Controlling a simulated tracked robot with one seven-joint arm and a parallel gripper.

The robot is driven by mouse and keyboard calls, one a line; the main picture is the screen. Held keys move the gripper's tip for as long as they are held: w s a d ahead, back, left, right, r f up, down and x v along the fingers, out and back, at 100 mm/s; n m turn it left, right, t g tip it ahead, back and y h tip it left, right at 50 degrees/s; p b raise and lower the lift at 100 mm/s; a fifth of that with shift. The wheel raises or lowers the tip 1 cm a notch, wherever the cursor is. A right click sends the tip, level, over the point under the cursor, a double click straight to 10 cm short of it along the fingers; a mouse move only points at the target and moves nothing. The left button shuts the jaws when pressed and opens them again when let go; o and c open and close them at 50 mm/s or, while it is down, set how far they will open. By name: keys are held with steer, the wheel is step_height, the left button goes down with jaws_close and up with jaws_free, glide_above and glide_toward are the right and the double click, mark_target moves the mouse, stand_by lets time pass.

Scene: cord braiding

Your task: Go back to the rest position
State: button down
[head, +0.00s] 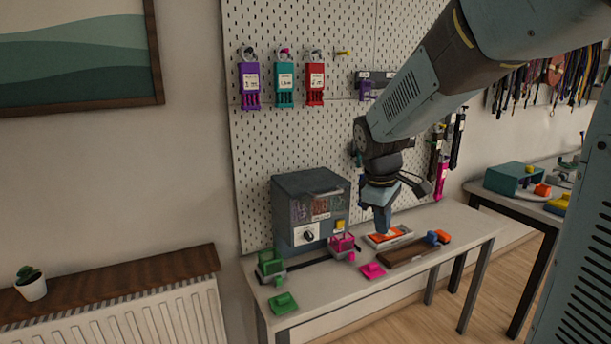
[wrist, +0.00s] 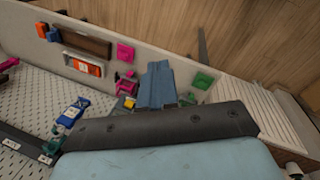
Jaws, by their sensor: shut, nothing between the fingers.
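My gripper (head: 383,228) hangs from my arm over the workbench (head: 450,225), pointing down, in front of the pegboard. In the head view it overlaps the white tray with an orange piece (head: 388,238); I cannot tell its exact height above it. In the wrist view my gripper's blue-grey fingers (wrist: 158,70) are together with nothing between them. The rest position is not marked in either view.
A dark grey box with a dial (head: 310,215) stands at the bench's back left. Green (head: 270,262) and pink (head: 342,243) holders, a green pad (head: 283,303) and a brown block (head: 412,252) surround the bench's middle. Tagged tools (head: 284,84) hang on the pegboard (head: 300,140).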

steer(key=s+d+r+m+t, duration=0.1)
steer(key=s+d+r+m, duration=0.1)
steer(key=s, duration=0.4)
steer(key=s+d+r+m+t+y, duration=0.1)
steer(key=s+d+r+m, duration=0.1)
steer(key=s+m, duration=0.3)
steer(key=s+d+r+m+t, duration=0.1)
steer(key=s+d+r+m, duration=0.1)
steer(key=s, duration=0.4)
steer(key=shift+s+d+r+m+t+y, duration=0.35)
steer(key=shift+r+m, duration=0.25)
steer(key=shift+m, duration=0.2)
steer(key=c, duration=1.8)
jaws_free()
steer(key=shift+w, duration=0.1)
steer(key=shift+c, duration=0.2)
